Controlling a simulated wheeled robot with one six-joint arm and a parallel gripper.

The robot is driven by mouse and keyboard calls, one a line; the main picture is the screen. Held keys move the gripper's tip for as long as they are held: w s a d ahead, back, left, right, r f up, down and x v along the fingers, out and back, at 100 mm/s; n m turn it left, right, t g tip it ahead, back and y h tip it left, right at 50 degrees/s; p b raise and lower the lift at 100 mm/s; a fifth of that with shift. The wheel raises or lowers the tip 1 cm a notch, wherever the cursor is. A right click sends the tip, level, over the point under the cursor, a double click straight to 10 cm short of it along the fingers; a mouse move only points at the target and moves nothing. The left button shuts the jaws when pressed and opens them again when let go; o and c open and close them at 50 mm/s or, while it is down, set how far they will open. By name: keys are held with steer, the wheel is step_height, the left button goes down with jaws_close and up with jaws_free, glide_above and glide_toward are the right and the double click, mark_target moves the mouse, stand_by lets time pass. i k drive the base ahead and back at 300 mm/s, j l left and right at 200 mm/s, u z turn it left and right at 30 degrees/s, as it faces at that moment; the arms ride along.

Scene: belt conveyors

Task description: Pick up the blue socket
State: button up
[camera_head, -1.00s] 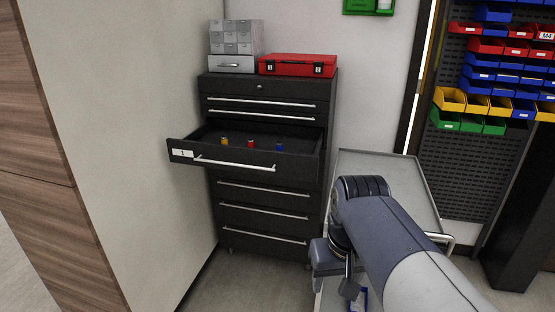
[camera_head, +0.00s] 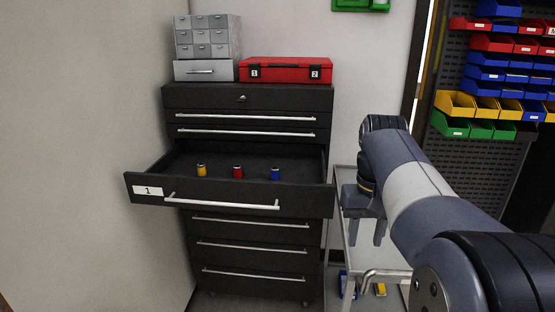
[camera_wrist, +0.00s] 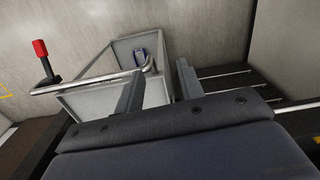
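The blue socket (camera_head: 275,173) stands upright in the open drawer (camera_head: 150,191) labelled 1, the rightmost of three sockets in the head view. A red socket (camera_head: 238,172) and a yellow socket (camera_head: 201,170) stand to its left, apart from each other. My gripper (camera_head: 367,238) is to the right of the drawer, above the grey cart, pointing down. Its two fingers are spread with nothing between them. In the wrist view my gripper's fingers (camera_wrist: 160,92) are also apart. The sockets do not show in the wrist view.
The drawer sticks out of a black cabinet (camera_head: 250,98). A red case (camera_head: 285,70) and grey small-drawer boxes (camera_head: 205,70) stand on top. The grey cart (camera_head: 383,258) is at the cabinet's right. A wall (camera_head: 85,150) closes in on the left. Coloured bins (camera_head: 480,129) hang at right.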

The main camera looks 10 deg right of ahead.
mark_target(275, 171)
steer(key=i+j+z, duration=0.35)
steer(key=i+j, duration=0.4)
steer(key=i+j+z, duration=0.3)
steer(key=i+j, duration=0.6)
steer(key=j, duration=0.05)
